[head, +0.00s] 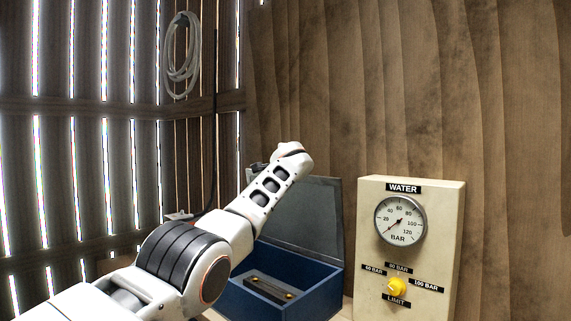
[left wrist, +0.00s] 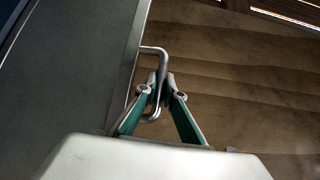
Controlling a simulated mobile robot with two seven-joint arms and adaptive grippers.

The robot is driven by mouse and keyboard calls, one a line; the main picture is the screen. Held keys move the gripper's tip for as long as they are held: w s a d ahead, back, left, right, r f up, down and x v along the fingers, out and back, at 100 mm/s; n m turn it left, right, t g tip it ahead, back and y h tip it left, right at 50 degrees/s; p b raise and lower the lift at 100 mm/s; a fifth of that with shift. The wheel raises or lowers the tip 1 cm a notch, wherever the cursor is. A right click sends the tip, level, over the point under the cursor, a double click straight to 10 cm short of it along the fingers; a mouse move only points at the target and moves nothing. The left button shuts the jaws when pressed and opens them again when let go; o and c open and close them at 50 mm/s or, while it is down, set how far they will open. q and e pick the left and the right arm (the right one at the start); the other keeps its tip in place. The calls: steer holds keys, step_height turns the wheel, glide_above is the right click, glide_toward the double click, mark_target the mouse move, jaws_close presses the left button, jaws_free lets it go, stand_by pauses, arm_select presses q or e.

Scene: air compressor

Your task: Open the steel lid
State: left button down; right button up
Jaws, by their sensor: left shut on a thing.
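The steel lid (head: 316,215) stands raised and tilted back behind the blue box (head: 330,291) in the head view. Its grey panel (left wrist: 75,80) fills the left of the left wrist view. A bent metal handle (left wrist: 163,62) sticks out from the lid's edge. My left gripper (left wrist: 160,88) is shut on this handle, with its fingers on either side of the bar. In the head view my left arm reaches over the box, and the gripper is hidden behind the arm's end. My right gripper is not in view.
Inside the open box lies a dark bar with brass-coloured ends (head: 268,289). To the right stands a cream panel (head: 438,250) with a WATER gauge (head: 399,220) and a yellow knob (head: 397,287). A wooden wall (head: 400,90) is close behind. A coiled hose (head: 181,60) hangs at the back left.

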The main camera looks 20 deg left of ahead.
arm_select(q)
steer(key=shift+r, duration=0.1)
steer(key=c, duration=2.4)
jaws_free()
steer(key=shift+a, duration=0.1)
steer(key=shift+d, duration=0.25)
steer(key=shift+s+d, duration=0.35)
steer(key=shift+s, duration=0.1)
steer(key=shift+a+v, duration=0.2)
steer(key=shift+v, duration=2.5)
steer(key=shift+a+v, duration=0.15)
steer(key=shift+v, duration=2.6)
